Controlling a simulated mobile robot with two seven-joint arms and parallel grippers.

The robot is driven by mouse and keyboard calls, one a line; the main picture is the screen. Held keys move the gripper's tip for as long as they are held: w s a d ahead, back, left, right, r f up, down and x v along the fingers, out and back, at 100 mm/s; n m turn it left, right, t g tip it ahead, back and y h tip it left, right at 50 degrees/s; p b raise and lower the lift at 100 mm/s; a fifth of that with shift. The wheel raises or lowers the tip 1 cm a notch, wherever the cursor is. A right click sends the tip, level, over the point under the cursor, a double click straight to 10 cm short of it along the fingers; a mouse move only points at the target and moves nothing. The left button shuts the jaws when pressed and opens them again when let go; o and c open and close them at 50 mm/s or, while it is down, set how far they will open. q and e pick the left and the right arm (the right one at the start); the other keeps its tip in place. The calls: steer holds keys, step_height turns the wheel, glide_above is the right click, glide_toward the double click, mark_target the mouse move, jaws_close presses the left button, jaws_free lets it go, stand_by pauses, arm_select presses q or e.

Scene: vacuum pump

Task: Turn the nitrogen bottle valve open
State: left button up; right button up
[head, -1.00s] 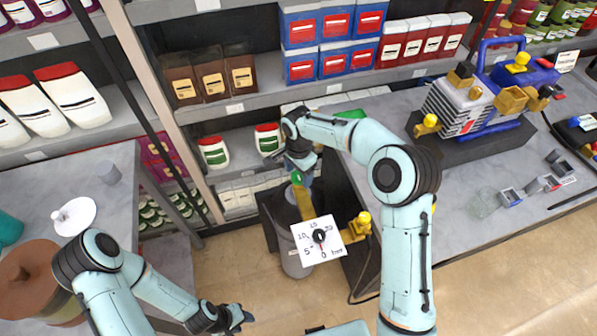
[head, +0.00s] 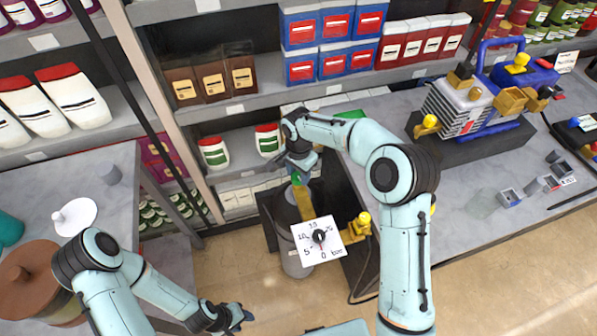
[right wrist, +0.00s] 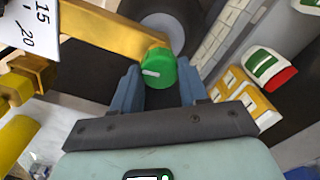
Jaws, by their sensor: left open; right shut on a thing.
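The green valve knob (right wrist: 159,70) with a white mark sits on the yellow brass valve body (right wrist: 108,32) of the nitrogen bottle. The mark points left in the right wrist view. My right gripper (right wrist: 160,88) is shut on the knob, one blue finger on each side. In the head view the right gripper (head: 298,168) partly covers the knob (head: 296,179). The grey bottle (head: 296,262) stands below, mostly hidden by the gauge. My left gripper (head: 236,318) is open and empty, low over the floor.
A yellow fitting (head: 358,226) with a hose stands right of the gauge. A workbench (head: 470,215) with the blue and grey pump (head: 470,105) is at right. Stocked shelves (head: 240,105) stand close behind the bottle. Floor in front is clear.

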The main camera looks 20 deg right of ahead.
mark_target(298, 175)
steer(key=n, duration=0.5)
steer(key=shift+r+p, duration=0.15)
steer(key=shift+p, duration=0.25)
steer(key=n, duration=0.5)
steer(key=shift+w+p, duration=0.1)
steer(key=shift+p, duration=0.25)
steer(key=n, duration=0.2)
steer(key=shift+a+n, duration=0.1)
steer(key=shift+n, duration=0.2)
arm_select(q)
steer(key=shift+w+r, duration=1.25)
steer(key=shift+w, duration=0.25)
arm_select(e)
steer(key=shift+n, duration=1.8)
steer(key=o, duration=1.1)
steer(key=shift+c, duration=0.2)
step_height(298, 175, up, 13)
steer(key=shift+r, duration=0.15)
